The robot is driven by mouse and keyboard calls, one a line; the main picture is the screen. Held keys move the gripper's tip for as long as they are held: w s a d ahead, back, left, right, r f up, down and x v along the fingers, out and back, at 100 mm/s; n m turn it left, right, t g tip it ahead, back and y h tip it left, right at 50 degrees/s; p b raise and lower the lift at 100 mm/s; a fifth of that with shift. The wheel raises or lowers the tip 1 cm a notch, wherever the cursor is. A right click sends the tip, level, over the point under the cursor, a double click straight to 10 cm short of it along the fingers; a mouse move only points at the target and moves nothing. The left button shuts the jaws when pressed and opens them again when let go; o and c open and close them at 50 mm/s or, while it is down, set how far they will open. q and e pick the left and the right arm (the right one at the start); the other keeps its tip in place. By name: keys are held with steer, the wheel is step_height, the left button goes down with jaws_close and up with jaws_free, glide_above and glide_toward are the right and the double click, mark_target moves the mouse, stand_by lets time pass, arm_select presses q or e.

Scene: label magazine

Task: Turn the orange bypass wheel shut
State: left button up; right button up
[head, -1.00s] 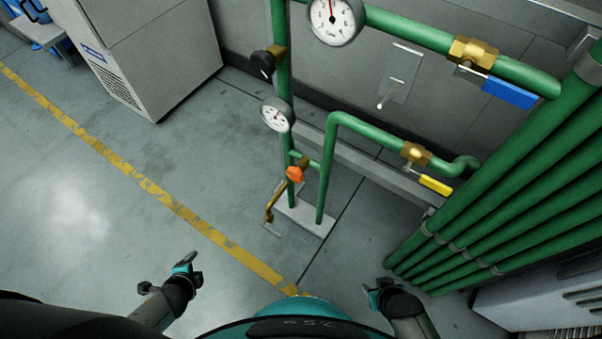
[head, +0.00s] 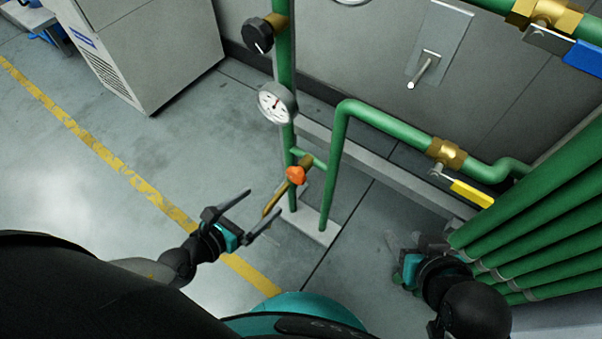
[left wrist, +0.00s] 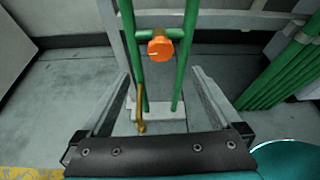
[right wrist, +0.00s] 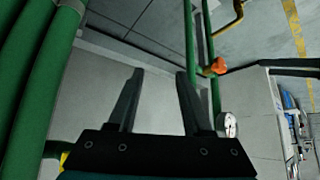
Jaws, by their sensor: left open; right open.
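The orange bypass wheel (head: 296,175) is a small knob on a brass valve, low on the green pipework in the head view. It also shows in the left wrist view (left wrist: 160,48), ahead of the fingers, and in the right wrist view (right wrist: 217,67). My left gripper (head: 250,214) is open and empty, left of and nearer than the wheel, not touching it. In the left wrist view the wheel appears above and between the open fingers. My right gripper (head: 405,258) is open and empty, to the right of the wheel and apart from it.
A brass spout (head: 273,199) hangs below the wheel. A small gauge (head: 276,103) and black knob (head: 258,36) sit above it. A yellow-handled valve (head: 470,193) and thick green pipes (head: 545,205) stand right. A grey cabinet (head: 150,50) is at the back left. Floor left is clear.

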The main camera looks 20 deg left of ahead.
mark_target(294, 176)
arm_select(q)
steer(key=b+x, duration=0.3)
steer(key=x, duration=0.8)
steer(key=shift+w+d+f, duration=0.1)
steer(key=shift+w, duration=0.15)
steer(key=shift+b+x, duration=0.35)
steer(key=shift+x, duration=0.45)
steer(key=shift+b+x, duration=0.3)
steer(key=shift+x, duration=0.65)
arm_select(e)
steer(key=w+a+r+t+y, duration=0.2)
steer(key=a+t+y, duration=0.2)
steer(key=a+t, duration=0.3)
steer(key=shift+a+r+t, duration=0.15)
steer(key=shift+r+t, duration=0.15)
steer(key=shift+r, duration=0.1)
steer(key=shift+m, duration=0.3)
